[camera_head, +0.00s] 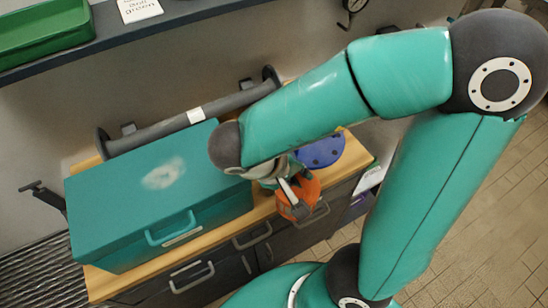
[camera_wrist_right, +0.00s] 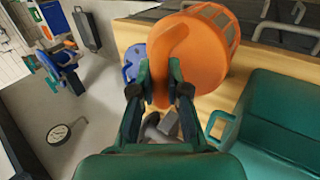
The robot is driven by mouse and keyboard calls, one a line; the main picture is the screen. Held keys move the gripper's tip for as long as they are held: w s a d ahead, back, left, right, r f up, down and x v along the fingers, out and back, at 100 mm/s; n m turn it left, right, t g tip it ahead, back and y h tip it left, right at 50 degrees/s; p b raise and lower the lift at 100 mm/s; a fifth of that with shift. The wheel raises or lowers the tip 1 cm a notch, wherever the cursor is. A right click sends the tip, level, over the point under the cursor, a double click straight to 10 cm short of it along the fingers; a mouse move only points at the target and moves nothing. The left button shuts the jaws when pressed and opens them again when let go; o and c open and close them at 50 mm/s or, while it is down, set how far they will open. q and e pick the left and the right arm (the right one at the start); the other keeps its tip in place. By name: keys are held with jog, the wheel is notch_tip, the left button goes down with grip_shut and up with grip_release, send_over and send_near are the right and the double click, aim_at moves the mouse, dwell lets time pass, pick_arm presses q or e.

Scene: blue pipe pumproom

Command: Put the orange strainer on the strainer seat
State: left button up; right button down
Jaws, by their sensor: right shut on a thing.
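The orange strainer (camera_head: 299,197) is at the front edge of the wooden bench top in the head view, partly hidden by my right gripper. In the right wrist view the strainer (camera_wrist_right: 192,50) shows large, with a slotted side turned to the right. My right gripper (camera_wrist_right: 160,82) is shut on it, with its two fingers on the strainer's near side. A blue round plate with holes or bolts (camera_head: 321,150) is just behind and right of the strainer; part of it (camera_wrist_right: 133,60) shows behind the fingers. I cannot tell if it is the strainer seat. My left gripper is out of view.
A teal toolbox (camera_head: 150,190) fills the bench left of the strainer. A grey pipe (camera_head: 185,120) lies behind it. A shelf (camera_head: 120,38) with a green bin (camera_head: 45,30) hangs above. Drawers with handles (camera_head: 250,240) front the bench. Tiled floor is open at right.

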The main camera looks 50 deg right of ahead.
jog(key=w+d+f, duration=0.2)
jog(key=w+f, duration=0.3)
jog(key=w, duration=0.3)
jog(key=shift+w+d+f, duration=0.3)
jog(key=shift+w+d, duration=0.1)
jog(key=shift+s, duration=0.1)
jog(key=c, duration=1.2)
grip_release()
jog(key=shift+f, duration=0.1)
